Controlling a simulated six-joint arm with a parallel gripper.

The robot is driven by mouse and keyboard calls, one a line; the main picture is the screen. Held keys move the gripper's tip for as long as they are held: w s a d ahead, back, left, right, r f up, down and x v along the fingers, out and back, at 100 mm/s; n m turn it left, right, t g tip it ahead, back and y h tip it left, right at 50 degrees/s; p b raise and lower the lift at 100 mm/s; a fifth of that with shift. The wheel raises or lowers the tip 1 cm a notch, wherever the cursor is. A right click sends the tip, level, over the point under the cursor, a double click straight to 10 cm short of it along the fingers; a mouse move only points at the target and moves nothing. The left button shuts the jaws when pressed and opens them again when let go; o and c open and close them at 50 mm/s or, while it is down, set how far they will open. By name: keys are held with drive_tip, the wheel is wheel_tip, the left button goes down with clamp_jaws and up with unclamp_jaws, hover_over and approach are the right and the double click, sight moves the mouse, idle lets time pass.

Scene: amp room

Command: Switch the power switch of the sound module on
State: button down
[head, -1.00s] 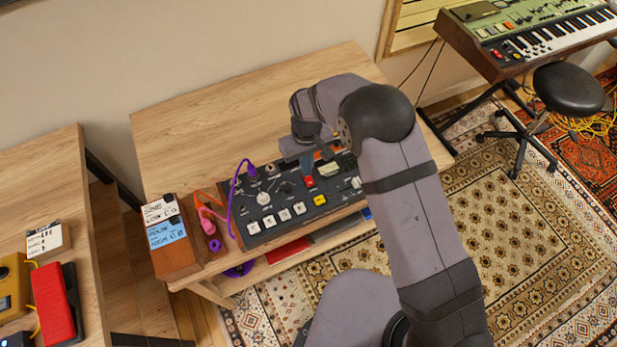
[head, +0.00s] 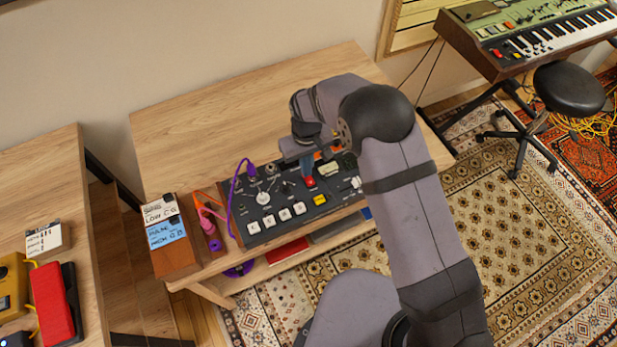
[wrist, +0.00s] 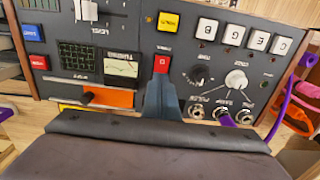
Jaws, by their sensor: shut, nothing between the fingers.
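The sound module (head: 265,222) is a dark panel in a wooden frame near the table's front edge. A small red switch (head: 309,182) sits on it, left of the cream meter; it also shows near the middle of the wrist view (wrist: 162,64). I take it for the power switch, but its label is too small to read. My gripper (head: 307,171) is shut and empty, pointing down at the panel. Its fingertips (wrist: 160,80) are right beside the red switch, on the side away from the yellow button. Whether they touch it, and the switch's position, I cannot tell.
A yellow button (wrist: 168,21), white buttons (wrist: 234,33) and a silver knob (wrist: 236,79) lie around the switch. A purple cable (head: 237,185) is plugged into the panel's left part. The table behind the module (head: 210,120) is clear.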

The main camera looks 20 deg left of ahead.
drive_tip(key=shift+f+b, duration=0.35)
drive_tip(key=shift+f, duration=0.2)
drive_tip(key=shift+r, duration=0.1)
wheel_tip(320, 180, up, 7)
drive_tip(key=p, duration=0.5)
idle(0.7)
idle(0.3)
